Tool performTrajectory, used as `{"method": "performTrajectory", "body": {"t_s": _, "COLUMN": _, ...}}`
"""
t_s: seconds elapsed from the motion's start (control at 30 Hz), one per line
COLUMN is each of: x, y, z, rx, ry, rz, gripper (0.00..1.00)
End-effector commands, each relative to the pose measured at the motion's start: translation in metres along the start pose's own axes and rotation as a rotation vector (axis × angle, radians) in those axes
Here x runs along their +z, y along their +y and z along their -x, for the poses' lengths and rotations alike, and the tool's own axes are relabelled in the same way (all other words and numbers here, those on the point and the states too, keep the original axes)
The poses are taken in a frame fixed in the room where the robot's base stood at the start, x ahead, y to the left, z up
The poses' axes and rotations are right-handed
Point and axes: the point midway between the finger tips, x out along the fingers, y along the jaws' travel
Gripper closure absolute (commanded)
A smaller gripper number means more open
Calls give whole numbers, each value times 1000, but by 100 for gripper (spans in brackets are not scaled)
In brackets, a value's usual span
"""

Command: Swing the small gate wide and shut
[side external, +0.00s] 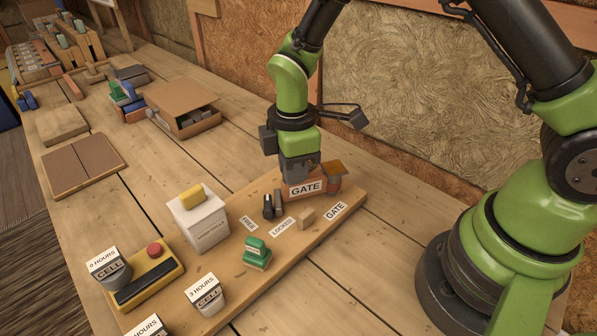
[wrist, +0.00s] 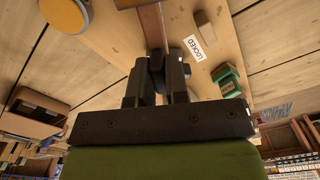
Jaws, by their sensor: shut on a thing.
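The small gate (side external: 305,188) is a reddish-brown panel with a white GATE label, standing on a long wooden board (side external: 330,212). A post with an orange-tan top (side external: 333,170) stands at its right end. My gripper (side external: 299,177) points down over the panel and is shut on its upper edge. In the wrist view the gate (wrist: 152,25) is a narrow brown bar running up from between the fingers of my gripper (wrist: 157,72). The fingers hide the gripped part. A black upright piece (side external: 267,207) stands just left of the gate.
FREE (side external: 249,223) and LOCKED (side external: 283,227) labels, a small wooden block (side external: 306,216) and a green piece (side external: 257,253) lie in front. A white box (side external: 200,222) with a yellow piece on top stands left. An open cardboard box (side external: 183,108) sits behind.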

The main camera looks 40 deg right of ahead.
Motion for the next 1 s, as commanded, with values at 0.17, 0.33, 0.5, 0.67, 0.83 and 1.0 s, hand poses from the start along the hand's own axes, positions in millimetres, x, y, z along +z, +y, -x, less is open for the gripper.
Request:
{"method": "performTrajectory", "body": {"t_s": 0.17, "x": 0, "y": 12, "z": 0, "rx": 1, "ry": 2, "rz": -158, "gripper": 100}}
{"method": "performTrajectory", "body": {"t_s": 0.33, "x": 2, "y": 22, "z": 0, "rx": 1, "ry": 2, "rz": -286, "gripper": 100}}
{"method": "performTrajectory", "body": {"t_s": 0.5, "x": 4, "y": 28, "z": 0, "rx": 2, "ry": 3, "rz": -383, "gripper": 100}}
{"method": "performTrajectory", "body": {"t_s": 0.67, "x": 6, "y": 32, "z": 0, "rx": 2, "ry": 3, "rz": -440, "gripper": 100}}
{"method": "performTrajectory", "body": {"t_s": 0.83, "x": 7, "y": 34, "z": 0, "rx": 2, "ry": 3, "rz": -472, "gripper": 100}}
{"method": "performTrajectory", "body": {"t_s": 1.0, "x": 7, "y": 35, "z": 0, "rx": 2, "ry": 3, "rz": -481, "gripper": 100}}
